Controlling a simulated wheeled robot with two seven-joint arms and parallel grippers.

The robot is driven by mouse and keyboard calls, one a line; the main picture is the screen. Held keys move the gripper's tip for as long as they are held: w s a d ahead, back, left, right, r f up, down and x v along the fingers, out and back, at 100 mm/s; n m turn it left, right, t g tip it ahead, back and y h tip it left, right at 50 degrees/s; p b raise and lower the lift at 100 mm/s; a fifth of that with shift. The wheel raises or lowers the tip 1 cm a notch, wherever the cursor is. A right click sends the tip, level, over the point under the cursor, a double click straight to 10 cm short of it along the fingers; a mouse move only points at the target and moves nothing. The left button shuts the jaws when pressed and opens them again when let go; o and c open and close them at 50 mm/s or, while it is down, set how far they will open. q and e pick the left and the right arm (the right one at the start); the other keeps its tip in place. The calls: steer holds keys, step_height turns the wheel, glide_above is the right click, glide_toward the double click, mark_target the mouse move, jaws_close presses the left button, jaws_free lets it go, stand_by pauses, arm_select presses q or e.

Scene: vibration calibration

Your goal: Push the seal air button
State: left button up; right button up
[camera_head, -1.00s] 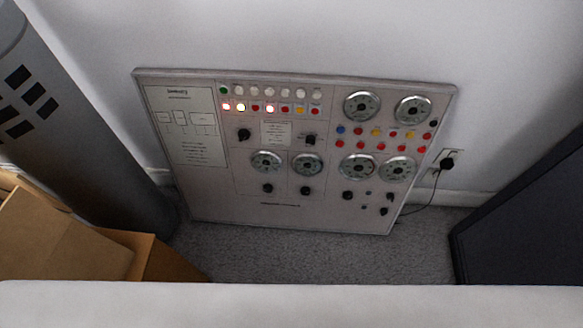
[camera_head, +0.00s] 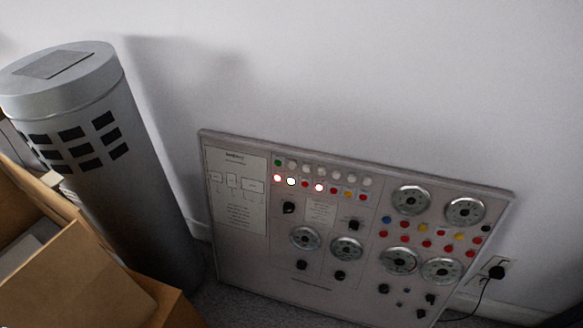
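A grey control panel (camera_head: 232,247) leans against the white wall in the lower middle and right of the head view. Its upper part has a row of pale round buttons with a green one at the left end. Below them is a row of coloured lamps or buttons, several of them lit. Round gauges, black knobs and more red, yellow and blue buttons fill the middle and right. The labels are too small to read, so I cannot tell which button is seal air. Neither of my grippers is in view.
A grey cylinder (camera_head: 148,190) with black slots stands left of the panel. Open cardboard boxes (camera_head: 85,270) fill the lower left. A black plug (camera_head: 496,271) with a cable sits in a wall socket at the lower right. Grey carpet (camera_head: 235,305) shows below the panel.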

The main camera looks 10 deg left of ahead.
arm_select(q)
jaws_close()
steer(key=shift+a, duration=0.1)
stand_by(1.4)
